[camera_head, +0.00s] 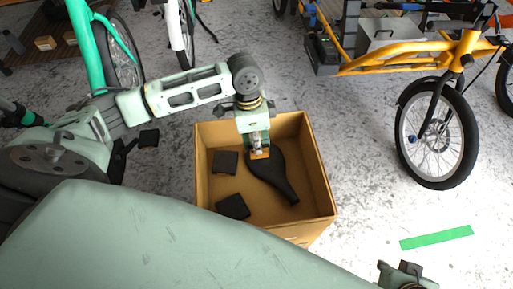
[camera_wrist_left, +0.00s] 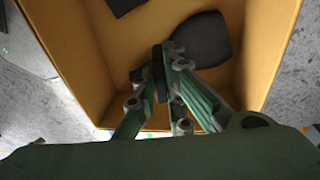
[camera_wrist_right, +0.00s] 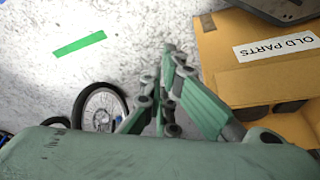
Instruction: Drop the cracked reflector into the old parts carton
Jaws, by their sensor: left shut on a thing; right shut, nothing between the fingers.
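The old parts carton (camera_head: 204,165) is an open brown cardboard box in the middle of the head view. Its "OLD PARTS" label (camera_wrist_right: 275,46) shows in the right wrist view. My left gripper (camera_head: 258,145) points down inside the carton's opening, shut on a small orange piece, apparently the cracked reflector (camera_head: 260,154). In the left wrist view the fingertips (camera_wrist_left: 166,58) hide most of what they hold; its cracks cannot be made out. My right gripper (camera_wrist_right: 168,55) is shut and empty, outside the carton over the floor; it shows partly in the head view (camera_head: 400,270).
A black saddle (camera_head: 267,172) and two dark pads (camera_head: 225,162) (camera_head: 233,206) lie in the carton. A yellow cargo bike (camera_head: 400,48) stands at right, a teal bike (camera_head: 90,45) at upper left. A green strip (camera_head: 436,237) marks clear floor at lower right.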

